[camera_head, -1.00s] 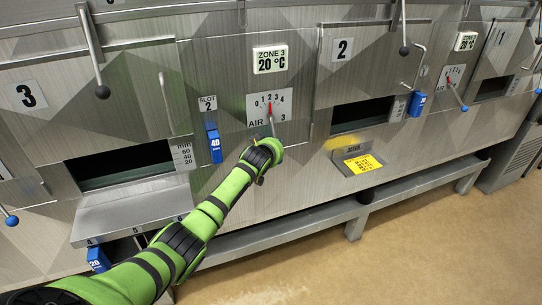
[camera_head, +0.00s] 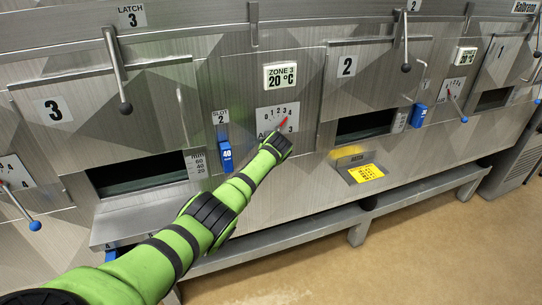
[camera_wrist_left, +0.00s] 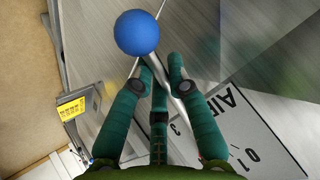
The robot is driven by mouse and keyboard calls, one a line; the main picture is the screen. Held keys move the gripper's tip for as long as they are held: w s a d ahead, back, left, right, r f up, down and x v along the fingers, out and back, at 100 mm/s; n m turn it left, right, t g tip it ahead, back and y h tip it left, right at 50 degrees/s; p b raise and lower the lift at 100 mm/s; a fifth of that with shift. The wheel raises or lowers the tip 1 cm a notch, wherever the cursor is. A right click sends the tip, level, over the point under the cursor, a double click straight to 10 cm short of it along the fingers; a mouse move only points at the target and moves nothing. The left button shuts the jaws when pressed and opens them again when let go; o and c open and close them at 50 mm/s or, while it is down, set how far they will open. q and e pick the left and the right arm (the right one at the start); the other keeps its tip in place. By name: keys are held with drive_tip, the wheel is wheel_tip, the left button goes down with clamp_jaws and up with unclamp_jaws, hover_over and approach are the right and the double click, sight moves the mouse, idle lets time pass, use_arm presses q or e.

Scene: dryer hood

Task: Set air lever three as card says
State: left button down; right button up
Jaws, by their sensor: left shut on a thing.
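The air lever three dial (camera_head: 268,122) is a white plate marked 0 to 4 below the ZONE 3 display. Its red pointer (camera_head: 284,121) leans right, toward the 3 and 4 marks; I cannot tell exactly where. My left gripper (camera_head: 277,148) is at the lever, hiding its lower part. In the left wrist view, my fingers (camera_wrist_left: 157,80) are shut around the metal lever shaft (camera_wrist_left: 187,84), with the blue ball knob (camera_wrist_left: 137,33) beyond the fingertips. A yellow card (camera_head: 366,173) lies on a small shelf to the right; its writing is unreadable. My right gripper is out of view.
A blue tag marked 40 (camera_head: 226,155) hangs in slot 2, left of the dial. Latch handles (camera_head: 116,70) hang above. Another air lever (camera_head: 32,224) is at the far left. A steel ledge (camera_head: 145,215) juts out below door 3. The floor at lower right is clear.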

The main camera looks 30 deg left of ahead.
use_arm(q)
drive_tip(key=shift+a, duration=0.1)
idle(0.4)
drive_tip(key=c, duration=1.2)
unclamp_jaws()
drive_tip(key=shift+r, duration=0.1)
drive_tip(key=v, duration=1.2)
